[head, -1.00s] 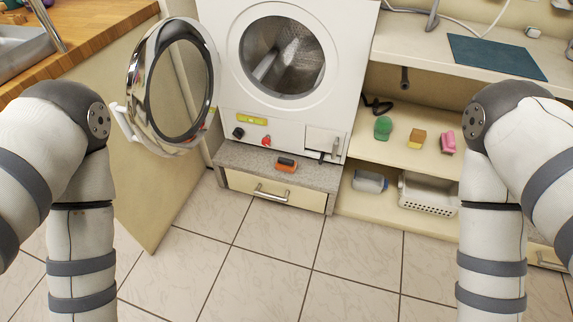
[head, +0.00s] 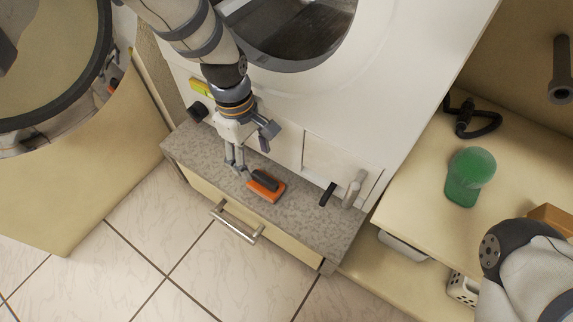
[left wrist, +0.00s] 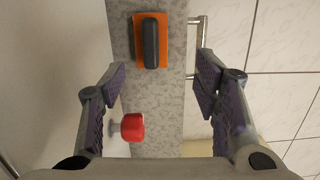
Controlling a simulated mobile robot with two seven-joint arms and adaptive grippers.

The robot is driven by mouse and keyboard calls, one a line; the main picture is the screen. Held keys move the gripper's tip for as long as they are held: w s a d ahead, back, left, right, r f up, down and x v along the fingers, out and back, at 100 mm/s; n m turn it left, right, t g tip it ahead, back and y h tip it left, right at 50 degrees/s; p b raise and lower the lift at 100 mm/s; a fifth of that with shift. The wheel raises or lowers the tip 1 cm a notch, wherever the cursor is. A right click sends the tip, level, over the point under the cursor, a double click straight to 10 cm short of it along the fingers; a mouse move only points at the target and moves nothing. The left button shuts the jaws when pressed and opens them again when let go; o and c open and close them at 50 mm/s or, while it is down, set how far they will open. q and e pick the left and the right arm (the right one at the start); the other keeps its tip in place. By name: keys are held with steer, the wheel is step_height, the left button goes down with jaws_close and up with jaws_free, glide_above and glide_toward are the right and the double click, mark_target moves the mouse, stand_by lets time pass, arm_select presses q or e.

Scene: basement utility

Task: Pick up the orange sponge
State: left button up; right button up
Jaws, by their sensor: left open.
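The orange sponge (head: 267,191) has a black grip on top. It lies on the speckled grey ledge (head: 312,222) below the white washing machine. My left gripper (head: 237,167) is open and empty, just left of the sponge and near it in the head view. In the left wrist view, the sponge (left wrist: 139,40) lies ahead, past the open fingertips (left wrist: 161,75) and between their lines, with nothing covering it. My right gripper is out of view; only part of my right arm shows at the lower right.
A red knob (left wrist: 132,127) on the machine front is close to my left fingers in the wrist view. A drawer handle (head: 237,222) sticks out below the ledge. The open round door (head: 60,125) is at left. A green item (head: 468,177) stands on the shelf at right.

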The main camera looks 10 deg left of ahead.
mark_target(264, 178)
arm_select(q)
steer(key=shift+w+d, duration=0.2)
steer(key=shift+w, duration=0.65)
steer(key=f+b, duration=0.1)
steer(key=f, duration=0.3)
steer(key=d+f+b, duration=0.1)
steer(key=f+b, duration=0.1)
steer(key=f, duration=0.1)
steer(key=s+f+b, duration=0.1)
steer(key=f+b, duration=0.1)
steer(key=f, duration=0.2)
steer(key=shift+d+f, duration=0.15)
steer(key=shift+f, duration=0.15)
steer(key=shift+r, duration=0.15)
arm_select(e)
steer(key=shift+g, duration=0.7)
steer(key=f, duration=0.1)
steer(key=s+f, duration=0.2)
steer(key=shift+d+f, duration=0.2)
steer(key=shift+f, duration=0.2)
arm_select(q)
steer(key=c, duration=0.9)
